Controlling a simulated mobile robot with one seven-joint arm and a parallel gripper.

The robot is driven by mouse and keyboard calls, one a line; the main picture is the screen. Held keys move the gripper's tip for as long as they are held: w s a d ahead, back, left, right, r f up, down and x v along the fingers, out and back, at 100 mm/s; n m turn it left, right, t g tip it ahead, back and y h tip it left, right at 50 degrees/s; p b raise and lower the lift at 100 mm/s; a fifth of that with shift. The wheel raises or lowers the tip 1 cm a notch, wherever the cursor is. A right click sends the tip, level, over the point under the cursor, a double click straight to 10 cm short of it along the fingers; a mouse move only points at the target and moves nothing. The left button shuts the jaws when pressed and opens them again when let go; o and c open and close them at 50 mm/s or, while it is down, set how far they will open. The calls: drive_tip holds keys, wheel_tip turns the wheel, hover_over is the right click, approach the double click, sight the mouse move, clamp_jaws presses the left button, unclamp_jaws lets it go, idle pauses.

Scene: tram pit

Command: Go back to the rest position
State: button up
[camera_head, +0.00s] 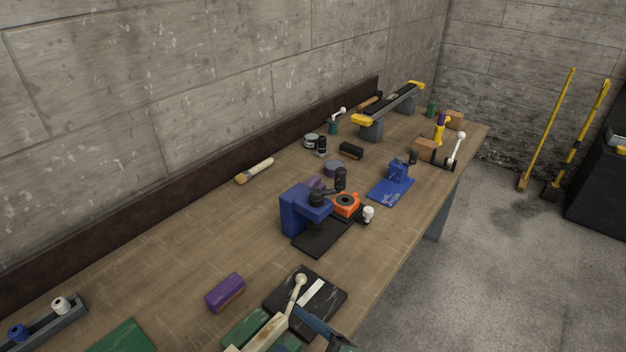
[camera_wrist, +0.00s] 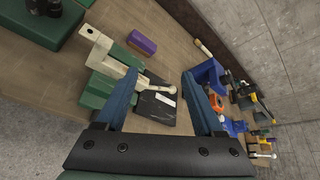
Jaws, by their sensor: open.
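My gripper (camera_wrist: 160,74) is open in the wrist view. Its two blue fingers stand well apart with nothing held between them. Beyond the fingers lie a black plate with a white strip (camera_wrist: 157,106) and a cream-and-green lever device (camera_wrist: 105,62), both on the workbench. In the head view a blue finger of mine shows at the bottom edge, beside the cream lever (camera_head: 298,287). The rest of my gripper is mostly cut off there. I cannot tell whether the finger touches the lever device.
The wooden workbench (camera_head: 185,235) runs along a concrete wall. Near the gripper are a purple block (camera_head: 225,293) and a blue press (camera_head: 303,213) with an orange part (camera_head: 346,205). A blue vise (camera_head: 397,172) stands farther back. Open floor (camera_head: 440,285) lies to the right.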

drive_tip(key=w+d+r+n+t+h, duration=0.1)
drive_tip(key=w+r+n+t, duration=0.2)
drive_tip(key=r, duration=0.6)
drive_tip(key=w+d+r+n+t+h, duration=0.15)
drive_tip(key=r+n, duration=0.25)
drive_tip(key=r, duration=0.4)
drive_tip(key=w+r+n+t+h, duration=0.2)
drive_tip(key=w+r+n+t, duration=0.15)
drive_tip(key=r, duration=0.55)
drive_tip(key=s+r+n+t+h, duration=0.2)
drive_tip(key=s+r+n+t, duration=0.2)
drive_tip(key=r, duration=0.9)
drive_tip(key=s+r+n+t+h, duration=0.2)
drive_tip(key=s+r+n+t, duration=0.3)
drive_tip(key=s+r, duration=0.4)
wheel_tip(320, 180, up, 5)
drive_tip(key=shift+d+r+n, duration=0.1)
drive_tip(key=shift+d+n, duration=0.05)
drive_tip(key=shift+n, duration=0.2)
